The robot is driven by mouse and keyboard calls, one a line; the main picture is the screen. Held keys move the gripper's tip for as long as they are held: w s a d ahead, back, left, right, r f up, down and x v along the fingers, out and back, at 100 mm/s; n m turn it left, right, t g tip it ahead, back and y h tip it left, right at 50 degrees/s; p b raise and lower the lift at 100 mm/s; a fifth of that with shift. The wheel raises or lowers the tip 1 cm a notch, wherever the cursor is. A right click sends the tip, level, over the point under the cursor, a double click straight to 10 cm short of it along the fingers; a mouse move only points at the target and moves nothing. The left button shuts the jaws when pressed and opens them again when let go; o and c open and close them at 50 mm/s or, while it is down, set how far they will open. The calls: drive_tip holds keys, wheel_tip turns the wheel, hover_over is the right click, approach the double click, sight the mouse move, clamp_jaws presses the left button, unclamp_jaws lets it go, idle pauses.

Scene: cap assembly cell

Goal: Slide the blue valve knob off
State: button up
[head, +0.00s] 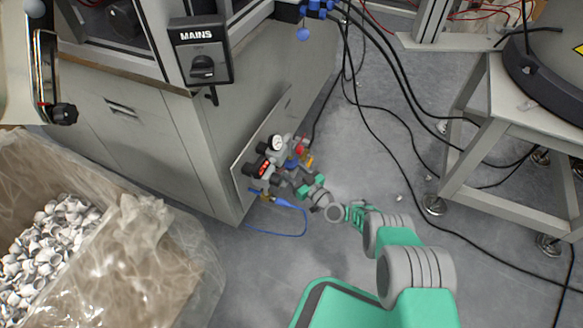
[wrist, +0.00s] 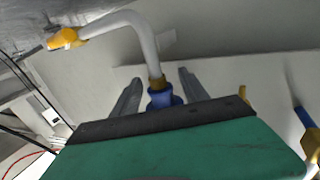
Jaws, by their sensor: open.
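The blue valve knob (wrist: 163,98) shows in the wrist view between the two grey fingers of my gripper (wrist: 160,76), with a gap visible on each side. My gripper is open. A brass collar (wrist: 157,82) and a bent light-grey pipe (wrist: 140,27) adjoin the knob, and the pipe ends in a yellow fitting (wrist: 65,39). The dark edge of my gripper hides the near part of the knob. In the head view, blue (head: 291,163) shows among the fittings beside my gripper (head: 287,177), where the fingers are small and hard to make out.
A pressure gauge (head: 277,142) and several fittings crowd a panel on the cabinet (head: 215,120) side. A blue hose (head: 285,235) loops below. A bin with a clear liner (head: 150,235) holds white parts at left. Black cables cross the floor (head: 355,140) near the stand (head: 455,160).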

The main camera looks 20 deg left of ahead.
drive_tip(key=p+v, duration=0.3)
drive_tip(key=v, duration=0.4)
drive_tip(key=shift+s+d, duration=0.2)
drive_tip(key=shift+d, duration=0.15)
